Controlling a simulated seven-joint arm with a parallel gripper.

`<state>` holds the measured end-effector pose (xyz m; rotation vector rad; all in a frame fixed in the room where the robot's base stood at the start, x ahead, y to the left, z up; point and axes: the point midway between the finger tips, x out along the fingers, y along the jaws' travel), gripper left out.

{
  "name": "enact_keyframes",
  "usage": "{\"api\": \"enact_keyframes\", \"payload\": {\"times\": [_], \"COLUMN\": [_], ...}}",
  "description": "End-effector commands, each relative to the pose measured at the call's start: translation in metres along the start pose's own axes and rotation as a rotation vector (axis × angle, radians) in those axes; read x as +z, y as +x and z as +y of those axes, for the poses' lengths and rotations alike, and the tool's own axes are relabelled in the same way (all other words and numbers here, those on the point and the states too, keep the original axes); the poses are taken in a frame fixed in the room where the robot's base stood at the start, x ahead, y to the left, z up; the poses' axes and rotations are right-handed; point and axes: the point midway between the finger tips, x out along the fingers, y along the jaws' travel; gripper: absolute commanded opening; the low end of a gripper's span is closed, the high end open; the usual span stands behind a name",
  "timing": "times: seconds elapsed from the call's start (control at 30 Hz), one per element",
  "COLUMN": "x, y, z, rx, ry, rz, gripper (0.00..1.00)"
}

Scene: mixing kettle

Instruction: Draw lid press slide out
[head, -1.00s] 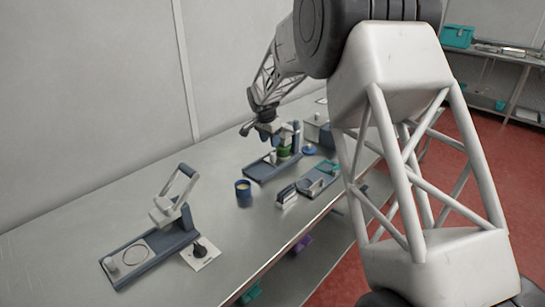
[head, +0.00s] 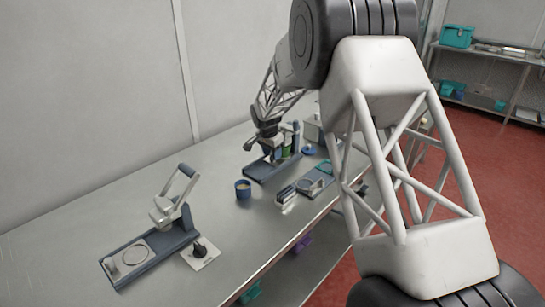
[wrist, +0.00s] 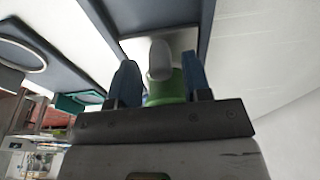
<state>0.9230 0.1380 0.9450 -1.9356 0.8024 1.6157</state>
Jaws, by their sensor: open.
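A blue-grey press with a long base (head: 258,174) and an upright post (head: 295,137) stands toward the back of the bench, my gripper over it. In the wrist view, a pale grey rounded knob (wrist: 160,60) stands in front of a green cylindrical part (wrist: 165,88). My gripper (wrist: 160,80) is open, with one blue finger on each side of them. I cannot tell whether the fingers touch either. In the head view, my gripper (head: 264,143) partly hides the press, and the green part (head: 286,151) shows beside it. The slide's position is unclear.
A second blue-grey press (head: 150,255) with a pale lever stands at the front left, beside a white plate with a black knob (head: 200,250).

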Motion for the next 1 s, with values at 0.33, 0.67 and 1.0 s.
{"api": "enact_keyframes", "payload": {"times": [0.33, 0.67, 1.0], "x": [0.0, 0.0, 0.0], "y": [0.016, 0.018, 0.018], "z": [0.0, 0.0, 0.0], "rx": [0.0, 0.0, 0.0], "ry": [0.0, 0.0, 0.0], "rz": [0.0, 0.0, 0.0], "gripper": [0.45, 0.45, 0.11]}}
